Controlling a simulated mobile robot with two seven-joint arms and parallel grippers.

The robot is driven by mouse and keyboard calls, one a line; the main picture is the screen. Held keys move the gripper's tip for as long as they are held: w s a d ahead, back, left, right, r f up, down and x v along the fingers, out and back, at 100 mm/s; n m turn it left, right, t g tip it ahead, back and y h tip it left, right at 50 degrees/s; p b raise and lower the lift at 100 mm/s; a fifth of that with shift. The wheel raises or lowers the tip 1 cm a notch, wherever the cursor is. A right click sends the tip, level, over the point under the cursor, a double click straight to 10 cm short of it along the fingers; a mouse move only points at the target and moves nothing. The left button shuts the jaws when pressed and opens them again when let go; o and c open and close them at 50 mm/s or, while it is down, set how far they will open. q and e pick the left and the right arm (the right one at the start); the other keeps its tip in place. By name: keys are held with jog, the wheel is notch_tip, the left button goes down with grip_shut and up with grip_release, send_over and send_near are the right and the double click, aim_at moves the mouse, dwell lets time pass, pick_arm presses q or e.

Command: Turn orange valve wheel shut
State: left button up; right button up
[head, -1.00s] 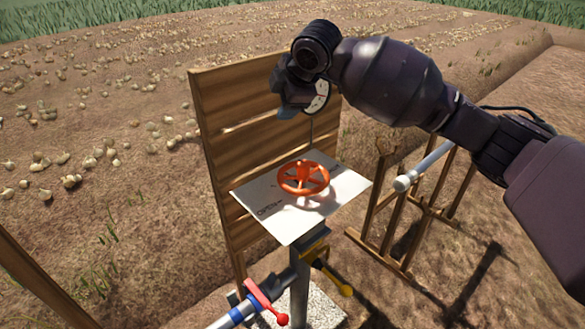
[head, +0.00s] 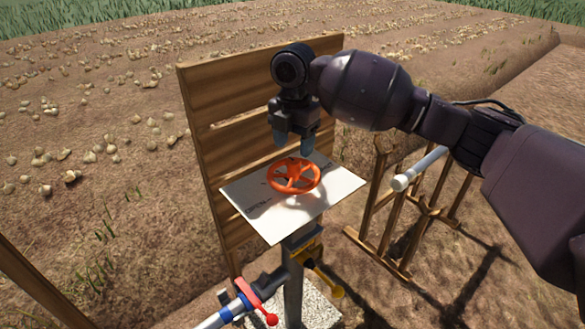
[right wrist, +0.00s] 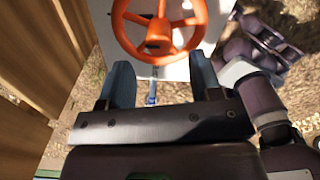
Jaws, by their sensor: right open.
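The orange valve wheel (head: 294,176) lies flat above a white plate (head: 262,222) on a metal post. My right gripper (head: 293,146) points down just above the far side of the wheel in the head view. Its two blue-grey fingers are apart with nothing between them. In the right wrist view the wheel (right wrist: 158,28) shows at the top, beyond the open fingers (right wrist: 161,78). I cannot see the fingers touching the rim. My left gripper is in neither view.
A slatted wooden board (head: 215,130) stands close behind the plate. A red-handled valve (head: 257,300) and a yellow lever (head: 327,279) sit lower on the pipework. A wooden stand (head: 400,225) with a white pipe (head: 418,168) is at the right.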

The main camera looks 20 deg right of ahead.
aim_at(294, 160)
notch_tip(294, 160, down, 6)
jog(key=shift+r+b, duration=0.1)
jog(key=shift+b, duration=0.45)
jog(key=shift+f, duration=0.65)
